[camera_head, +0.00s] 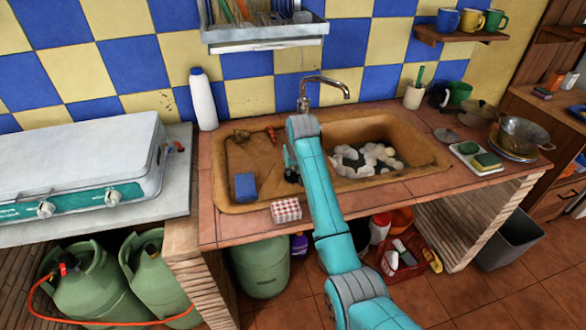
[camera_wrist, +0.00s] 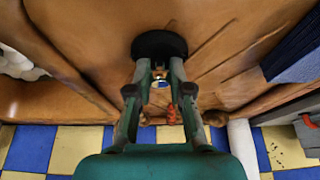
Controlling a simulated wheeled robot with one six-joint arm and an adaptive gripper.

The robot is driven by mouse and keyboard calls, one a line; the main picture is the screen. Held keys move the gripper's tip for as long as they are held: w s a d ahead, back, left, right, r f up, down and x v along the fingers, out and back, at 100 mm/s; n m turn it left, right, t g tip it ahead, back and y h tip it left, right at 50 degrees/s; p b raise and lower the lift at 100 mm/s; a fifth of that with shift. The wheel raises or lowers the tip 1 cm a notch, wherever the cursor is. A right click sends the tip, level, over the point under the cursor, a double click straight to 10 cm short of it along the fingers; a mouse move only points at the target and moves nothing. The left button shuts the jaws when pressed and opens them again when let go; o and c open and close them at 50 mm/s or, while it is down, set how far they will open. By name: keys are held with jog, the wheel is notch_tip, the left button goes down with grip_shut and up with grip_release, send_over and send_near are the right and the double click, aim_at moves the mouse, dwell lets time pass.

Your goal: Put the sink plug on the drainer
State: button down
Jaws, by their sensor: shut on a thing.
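The sink plug is a black round disc (camera_wrist: 160,42) at the fingertips of my gripper (camera_wrist: 160,72) in the wrist view. My gripper is shut on its small metal top. In the head view my gripper (camera_head: 291,165) is mostly hidden by my arm, with a dark bit of the plug (camera_head: 292,177) below it. The drainer (camera_head: 238,158) is the brown grooved area left of the basin. It also shows in the wrist view (camera_wrist: 215,65), behind the plug. The plug is over the drainer's right side, near the basin; I cannot tell whether it touches.
A blue block (camera_head: 245,187) lies on the drainer's front left; small red and brown items (camera_head: 270,133) lie at its back. A tap (camera_head: 304,102) stands behind.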

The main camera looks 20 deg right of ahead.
jog(key=c, duration=1.1)
grip_release()
jog(key=shift+o, duration=0.2)
jog(key=v, duration=1.2)
jog(key=shift+r, duration=0.1)
